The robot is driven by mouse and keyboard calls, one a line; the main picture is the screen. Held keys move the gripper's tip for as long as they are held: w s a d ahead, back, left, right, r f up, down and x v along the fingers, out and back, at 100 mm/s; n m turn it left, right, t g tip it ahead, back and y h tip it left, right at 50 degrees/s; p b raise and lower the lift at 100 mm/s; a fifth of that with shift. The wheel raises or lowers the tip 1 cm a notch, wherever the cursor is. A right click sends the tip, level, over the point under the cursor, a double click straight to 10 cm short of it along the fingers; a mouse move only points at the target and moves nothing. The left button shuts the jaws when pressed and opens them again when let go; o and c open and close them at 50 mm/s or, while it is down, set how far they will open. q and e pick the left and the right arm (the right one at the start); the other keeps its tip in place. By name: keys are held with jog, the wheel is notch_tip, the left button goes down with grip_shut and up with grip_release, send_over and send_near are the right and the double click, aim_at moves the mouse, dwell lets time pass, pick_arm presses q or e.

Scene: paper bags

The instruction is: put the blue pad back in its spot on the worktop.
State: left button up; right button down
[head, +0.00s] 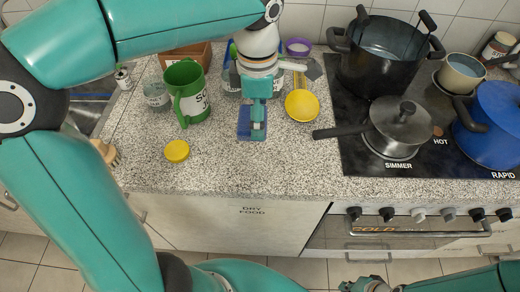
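The blue pad (244,122) is at the middle of the speckled worktop (290,160), left of the yellow bowl. My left gripper (258,124) reaches down over it, and its fingertips overlap the pad's right part. The fingers show nearly edge-on, so I cannot tell whether they grip the pad, or whether the pad rests on the worktop or is slightly raised. My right gripper (366,285) shows only partly at the bottom edge, low in front of the oven, away from the pad. No marked spot for the pad is clearly visible.
A green mug (187,97), a glass jar (156,96) and a yellow lid (177,151) stand left. A yellow bowl (302,106) is right. The saucepan's handle (340,131) juts over the worktop from the hob. The front worktop is clear.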

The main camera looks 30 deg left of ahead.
aim_at(259, 158)
pick_arm(q)
notch_tip(259, 158, down, 12)
jog(key=shift+r, duration=0.1)
dwell(0.4)
jog(key=shift+f+b, duration=0.2)
jog(key=shift+b, duration=0.15)
jog(key=o, duration=0.9)
jog(key=shift+c, duration=0.2)
jog(key=shift+r, duration=0.1)
notch_tip(259, 158, up, 12)
jog(key=shift+r+p, duration=0.1)
jog(key=shift+p, duration=0.4)
